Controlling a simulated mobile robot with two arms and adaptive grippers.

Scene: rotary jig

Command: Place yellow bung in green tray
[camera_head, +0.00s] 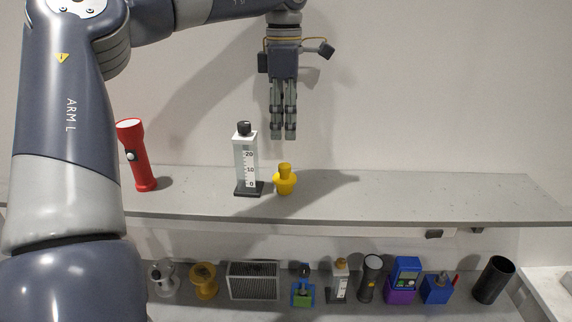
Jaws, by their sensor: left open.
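The yellow bung (285,180) stands on the grey upper shelf, to the right of a white scaled block. It has a wide flange and a narrower top knob. My left gripper (283,138) hangs fingers down above the bung, with a visible gap between them. Its jaws are open and empty, though the fingers look close together from this angle. I cannot make out a green tray in this view. My right gripper is not in view.
On the upper shelf (430,195), the white scaled block (246,163) with a black base and a red flashlight (138,157) stand left of the bung. The shelf's right side is clear. Spools, a dark cup (493,280) and several other items line the lower surface.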

